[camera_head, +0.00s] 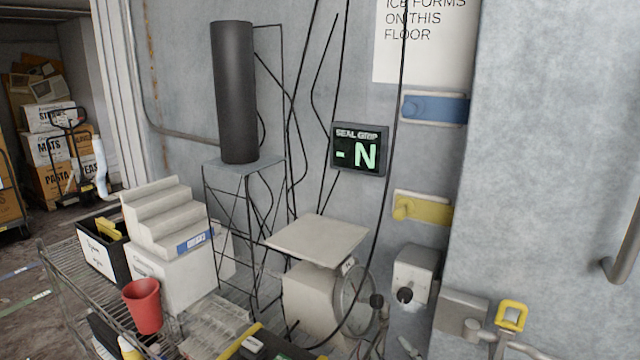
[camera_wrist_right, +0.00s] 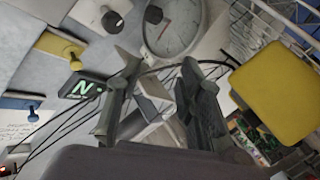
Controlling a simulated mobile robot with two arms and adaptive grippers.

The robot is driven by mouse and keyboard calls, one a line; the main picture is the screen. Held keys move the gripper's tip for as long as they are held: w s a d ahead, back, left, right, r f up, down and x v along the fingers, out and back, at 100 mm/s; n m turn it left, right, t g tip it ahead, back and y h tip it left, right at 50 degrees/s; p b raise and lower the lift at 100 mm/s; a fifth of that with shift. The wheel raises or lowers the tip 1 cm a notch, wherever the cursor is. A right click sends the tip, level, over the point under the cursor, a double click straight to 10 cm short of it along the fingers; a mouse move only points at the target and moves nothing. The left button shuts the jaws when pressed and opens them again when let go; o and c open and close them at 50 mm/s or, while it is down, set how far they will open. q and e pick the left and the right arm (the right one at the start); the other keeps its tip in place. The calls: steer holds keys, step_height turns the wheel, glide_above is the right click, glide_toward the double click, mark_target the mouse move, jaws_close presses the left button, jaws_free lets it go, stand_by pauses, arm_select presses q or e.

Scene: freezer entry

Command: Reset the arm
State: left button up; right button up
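My right gripper shows in the right wrist view (camera_wrist_right: 158,85). Its two dark fingers stand apart with nothing held between them. Beyond them in that view are the round scale dial (camera_wrist_right: 173,25) and the display reading "N" (camera_wrist_right: 82,88), both apart from the fingers. I cannot make out either gripper clearly in the head view. My left gripper is in no frame.
A scale (camera_head: 318,237) stands by the wall, right of a wire stand (camera_head: 243,166) bearing a black cylinder (camera_head: 234,90). A wire cart (camera_head: 75,288) holds a red cup (camera_head: 143,306) and white stepped block (camera_head: 165,215). Black cables hang before the wall. A yellow block (camera_wrist_right: 275,95) fills the wrist view's right.

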steer(key=s+d+f+m+g+h, duration=0.15)
steer(key=s+f+g, duration=0.25)
steer(key=s+f, duration=0.4)
steer(key=s+d+f+m+g, duration=0.3)
steer(key=s+f+g, duration=0.15)
steer(key=s, duration=0.45)
steer(key=s+d+f+m+g+h, duration=0.1)
steer(key=s+d+f+m+g, duration=0.2)
steer(key=s+f, duration=0.5)
step_height(320, 180, down, 26)
steer(key=s+g+b, duration=0.2)
arm_select(q)
step_height(320, 180, down, 3)
steer(key=shift+r+b, duration=0.1)
steer(key=shift+b, duration=0.3)
arm_select(e)
steer(key=s+d+f+n+g, duration=0.1)
steer(key=s+d+f, duration=0.1)
steer(key=s+f, duration=1.5)
steer(key=shift+s+d+f, duration=0.2)
steer(key=shift+d+f, duration=0.2)
steer(key=shift+f, duration=0.2)
arm_select(q)
steer(key=shift+c, duration=0.8)
arm_select(e)
steer(key=shift+s, duration=0.1)
